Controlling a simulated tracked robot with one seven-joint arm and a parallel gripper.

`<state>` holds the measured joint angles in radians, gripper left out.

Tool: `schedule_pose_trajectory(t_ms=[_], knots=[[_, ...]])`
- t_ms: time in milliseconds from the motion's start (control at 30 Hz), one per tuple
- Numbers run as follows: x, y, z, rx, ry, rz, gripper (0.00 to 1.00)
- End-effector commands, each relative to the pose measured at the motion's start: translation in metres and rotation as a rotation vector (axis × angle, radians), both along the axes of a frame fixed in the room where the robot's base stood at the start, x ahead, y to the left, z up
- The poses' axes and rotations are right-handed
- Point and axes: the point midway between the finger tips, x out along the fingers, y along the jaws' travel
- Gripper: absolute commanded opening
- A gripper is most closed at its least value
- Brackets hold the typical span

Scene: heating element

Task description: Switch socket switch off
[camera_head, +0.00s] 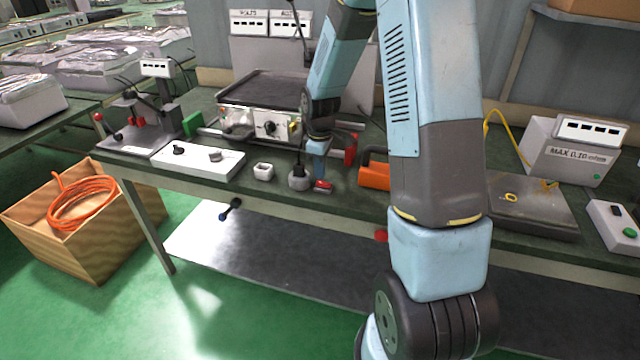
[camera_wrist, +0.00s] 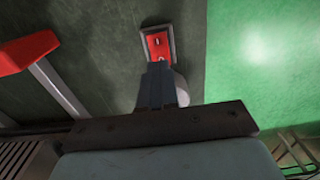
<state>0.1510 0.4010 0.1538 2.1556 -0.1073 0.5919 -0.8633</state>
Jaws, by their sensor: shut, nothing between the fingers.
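The socket switch is a red rocker in a grey frame, with white marks on its face. In the wrist view the switch (camera_wrist: 157,43) lies at top centre, just beyond my fingertips, which overlap its near edge. In the head view the red switch (camera_head: 323,186) is small, at the bench's front edge. My gripper (camera_head: 319,177) points down at it, fingers together with nothing held; it also shows in the wrist view (camera_wrist: 157,67). I cannot tell whether the fingertips touch the switch. A pale rounded part (camera_wrist: 182,88) is partly hidden beside the fingers.
A dark grey round piece (camera_head: 299,181) stands just left of my gripper. A red handle (camera_head: 351,150) on a metal bar and an orange block (camera_head: 375,174) are to the right. A small white box (camera_head: 263,171) and a white panel (camera_head: 198,161) are to the left.

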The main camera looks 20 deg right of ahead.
Motion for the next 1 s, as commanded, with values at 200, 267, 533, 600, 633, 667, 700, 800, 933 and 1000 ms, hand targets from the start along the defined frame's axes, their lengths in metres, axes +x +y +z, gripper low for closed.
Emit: schedule_pose_trajectory(t_ms=[200,267,533,600,633,667,700,800,933,1000], knots=[[0.0,0.0,-0.002,0.001,0.001,0.0,0.0],[0.0,0.0,-0.003,0.001,0.001,0.0,0.0],[0.0,0.0,-0.006,0.0,0.001,0.0,0.0],[0.0,0.0,-0.007,0.0,0.001,0.0,0.0],[0.0,0.0,-0.007,-0.001,0.001,0.0,0.0],[0.0,0.0,-0.008,-0.001,0.001,0.0,0.0],[0.0,0.0,-0.008,-0.001,0.001,0.0,0.0],[0.0,0.0,-0.01,0.0,0.0,0.0,0.0],[0.0,0.0,-0.011,0.0,0.0,0.0,0.0],[0.0,0.0,-0.012,0.0,0.0,0.0,0.0]])
